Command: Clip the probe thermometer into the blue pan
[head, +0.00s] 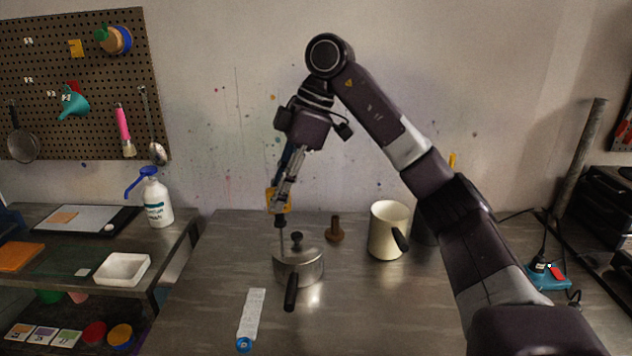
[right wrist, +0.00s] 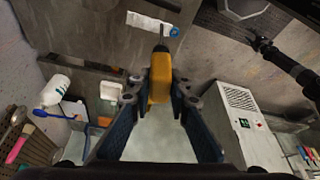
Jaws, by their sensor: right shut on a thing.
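My right gripper (head: 281,200) points down and is shut on the yellow probe thermometer (head: 287,205). In the right wrist view the thermometer's yellow body (right wrist: 160,78) sits between both fingers. Its thin probe hangs down to the back left of a small steel pan (head: 310,271); I cannot tell whether the tip is inside, outside or touching the rim. The pan looks steel, with a dark knob and a dark handle towards me; I see no blue pan.
A cream pot (head: 384,232) and a small brown wooden piece (head: 335,230) stand right of the pan. A paper strip with a blue end (head: 252,312) lies in front. A pump bottle (head: 158,203) and white tray (head: 122,268) are left. The front right table is clear.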

